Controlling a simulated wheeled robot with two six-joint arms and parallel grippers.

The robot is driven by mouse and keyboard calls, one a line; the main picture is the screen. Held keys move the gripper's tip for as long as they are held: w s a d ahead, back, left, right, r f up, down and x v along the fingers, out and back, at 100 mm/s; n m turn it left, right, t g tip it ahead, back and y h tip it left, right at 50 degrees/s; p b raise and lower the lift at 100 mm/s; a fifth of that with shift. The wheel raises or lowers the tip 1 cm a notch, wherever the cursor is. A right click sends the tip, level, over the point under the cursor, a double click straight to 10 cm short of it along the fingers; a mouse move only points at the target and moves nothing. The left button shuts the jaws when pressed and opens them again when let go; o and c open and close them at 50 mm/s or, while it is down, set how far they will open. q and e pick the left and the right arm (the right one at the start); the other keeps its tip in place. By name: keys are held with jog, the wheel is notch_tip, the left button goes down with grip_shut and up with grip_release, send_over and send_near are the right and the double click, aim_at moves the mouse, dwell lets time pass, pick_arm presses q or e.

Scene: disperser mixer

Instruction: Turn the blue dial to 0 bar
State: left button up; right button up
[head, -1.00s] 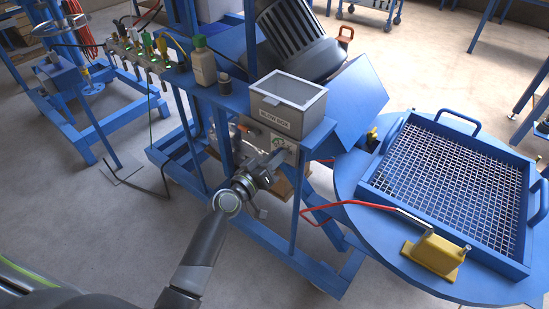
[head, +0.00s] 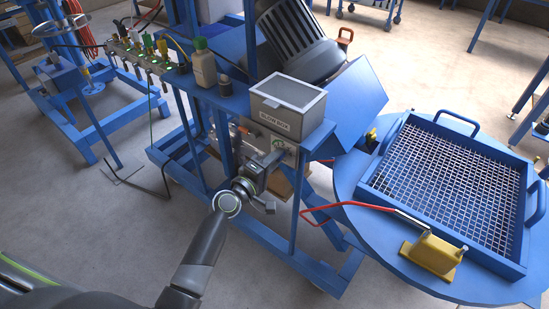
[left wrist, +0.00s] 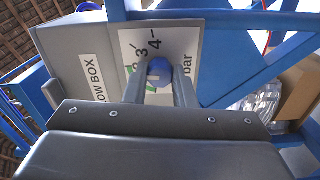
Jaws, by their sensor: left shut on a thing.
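The blue dial (left wrist: 160,70) is a round knob on a white scale plate (left wrist: 129,42) in the left wrist view. The plate shows the numbers 3 and 4, a partly covered 2, the word "bar" and a green patch. My left gripper (left wrist: 160,86) is shut on the dial, one finger on each side. The lower part of the scale, including any 0 mark, is hidden behind the gripper. In the head view, my left gripper (head: 277,156) reaches the plate (head: 289,147) below the grey box, and the dial itself is mostly covered. My right gripper is not in view.
The grey box labelled BLOW BOX (head: 288,105) sits just above the plate. A blue frame post (head: 296,195) stands close to the right of my wrist. A round blue table (head: 350,190) with a mesh tray stands at the right. Open floor (head: 110,230) lies at the left.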

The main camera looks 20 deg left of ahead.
pick_arm(q)
jog(key=shift+n, duration=0.6)
jog(key=o, duration=1)
jog(key=shift+s, duration=0.1)
jog(key=shift+b+v, duration=1.7)
jog(key=shift+v, duration=6.9)
